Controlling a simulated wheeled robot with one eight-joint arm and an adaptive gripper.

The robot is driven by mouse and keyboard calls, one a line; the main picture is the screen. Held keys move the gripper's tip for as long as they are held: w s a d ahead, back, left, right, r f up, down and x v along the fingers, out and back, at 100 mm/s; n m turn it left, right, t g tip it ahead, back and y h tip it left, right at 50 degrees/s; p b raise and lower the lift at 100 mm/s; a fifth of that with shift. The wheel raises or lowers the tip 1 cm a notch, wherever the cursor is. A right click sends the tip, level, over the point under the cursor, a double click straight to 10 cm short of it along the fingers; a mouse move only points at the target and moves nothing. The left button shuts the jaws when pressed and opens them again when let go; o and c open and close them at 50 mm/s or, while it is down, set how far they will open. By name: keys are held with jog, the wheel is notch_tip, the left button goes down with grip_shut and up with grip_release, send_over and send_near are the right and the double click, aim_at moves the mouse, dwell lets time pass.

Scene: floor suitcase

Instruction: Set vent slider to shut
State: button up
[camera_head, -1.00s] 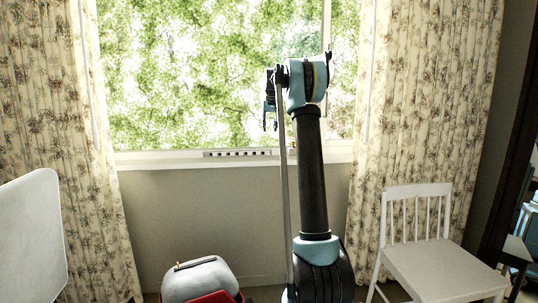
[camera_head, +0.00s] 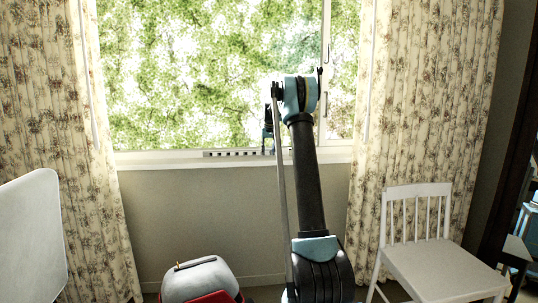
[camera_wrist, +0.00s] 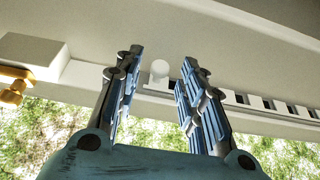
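The window vent is a pale strip (camera_head: 232,154) with a row of dark slots, low on the window frame in the head view. In the wrist view the slotted strip (camera_wrist: 270,103) runs off to the right, its slots showing dark between pale bars. A small round white knob (camera_wrist: 159,70) stands at the strip's left end. My gripper (camera_wrist: 162,62) is open, with a blue-padded finger on each side of the knob; I cannot tell whether either touches it. In the head view my gripper (camera_head: 268,149) is at the right end of the vent, partly hidden by my arm.
A white block with a brass fitting (camera_wrist: 14,88) is left of the fingers in the wrist view. The pale sill (camera_head: 190,163) runs below the vent. Curtains (camera_head: 48,140) hang on both sides. A white chair (camera_head: 425,250) stands right; a grey and red suitcase (camera_head: 200,280) is on the floor.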

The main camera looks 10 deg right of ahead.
jog(key=shift+w+f, duration=0.25)
jog(key=shift+f, duration=0.35)
grip_shut()
jog(key=shift+a, duration=1.15)
grip_release()
jog(key=shift+a, duration=0.1)
